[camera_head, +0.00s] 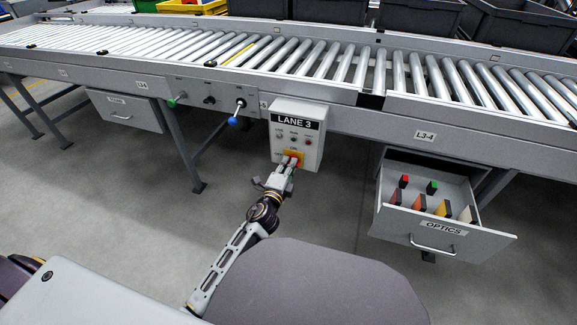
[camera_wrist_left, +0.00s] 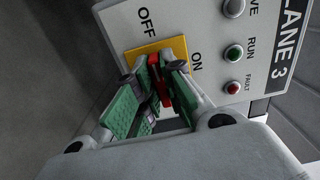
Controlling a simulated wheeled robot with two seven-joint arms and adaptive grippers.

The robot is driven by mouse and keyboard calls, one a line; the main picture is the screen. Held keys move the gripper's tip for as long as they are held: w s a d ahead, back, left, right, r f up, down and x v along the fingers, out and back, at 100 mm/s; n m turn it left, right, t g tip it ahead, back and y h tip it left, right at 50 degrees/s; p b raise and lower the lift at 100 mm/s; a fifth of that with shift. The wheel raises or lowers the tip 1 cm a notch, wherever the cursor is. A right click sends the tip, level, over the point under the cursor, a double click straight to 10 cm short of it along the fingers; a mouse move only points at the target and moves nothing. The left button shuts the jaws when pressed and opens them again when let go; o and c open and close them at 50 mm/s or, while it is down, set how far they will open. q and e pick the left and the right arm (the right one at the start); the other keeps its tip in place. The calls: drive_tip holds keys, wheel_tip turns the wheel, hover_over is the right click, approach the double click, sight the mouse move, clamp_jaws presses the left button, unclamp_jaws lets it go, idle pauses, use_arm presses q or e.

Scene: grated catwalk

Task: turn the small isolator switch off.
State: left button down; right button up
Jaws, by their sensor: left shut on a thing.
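The small isolator switch is a red handle (camera_head: 291,160) on a yellow plate at the bottom of the grey LANE 3 control box (camera_head: 312,145). In the left wrist view the red handle (camera_wrist_left: 160,88) stands before the yellow plate (camera_wrist_left: 178,46), with the words OFF and ON beside it. My left gripper (camera_head: 285,172) reaches up to it, and its green-padded fingers (camera_wrist_left: 163,84) are shut on the handle. The fingers hide part of the handle, so I cannot tell exactly which mark it points to. My right gripper is out of view.
Above the switch the box carries lamps or buttons, including RUN (camera_wrist_left: 234,53) and FAULT (camera_wrist_left: 232,88). Left of it, a blue-ended lever (camera_head: 233,120) sticks out of the conveyor (camera_head: 240,88). An open OPTICS drawer (camera_head: 405,226) juts out at right. The floor below is clear.

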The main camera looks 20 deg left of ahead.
use_arm(q)
drive_tip(key=shift+f, duration=0.1)
drive_tip(key=c, duration=1.5)
unclamp_jaws()
drive_tip(key=shift+c, duration=0.2)
drive_tip(key=shift+s, duration=0.15)
drive_tip(key=shift+s+a, duration=0.2)
drive_tip(key=shift+s, duration=3.4)
drive_tip(key=shift+a, duration=0.1)
